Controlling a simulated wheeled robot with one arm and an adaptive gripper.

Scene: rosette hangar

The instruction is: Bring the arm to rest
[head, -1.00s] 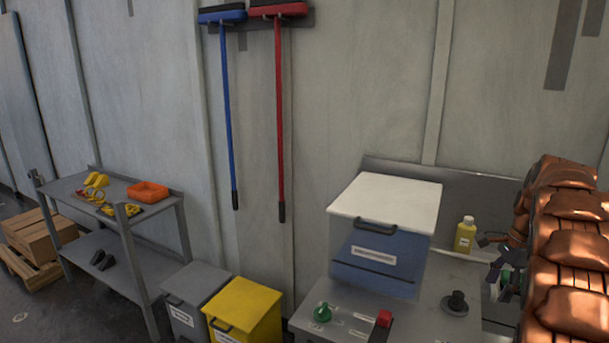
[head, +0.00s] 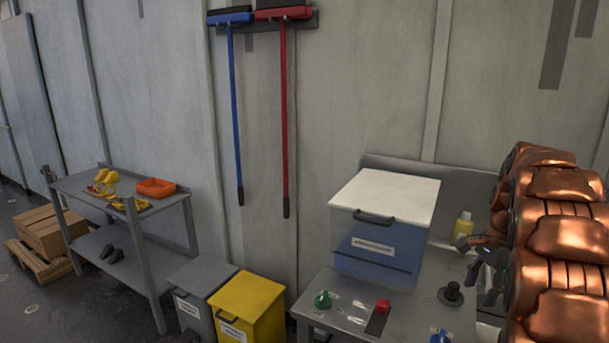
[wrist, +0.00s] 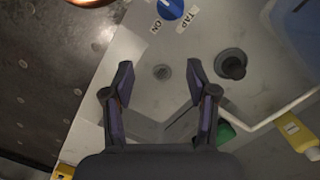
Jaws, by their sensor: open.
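My gripper (wrist: 159,85) is open and empty in the wrist view, its two dark fingers spread wide above a grey metal worktop (wrist: 120,65). A small round drain shows between the fingers. In the head view my gripper (head: 482,262) is small and partly hidden behind my copper-coloured arm (head: 560,240), at the right over the counter. I cannot see it touch anything.
A blue knob (wrist: 170,8) labelled TAP, a dark round stopper (wrist: 231,65) and a yellow bottle (wrist: 297,133) are near the gripper. A white-lidded blue box (head: 375,245) stands left of it. Yellow (head: 245,305) and grey bins stand further left.

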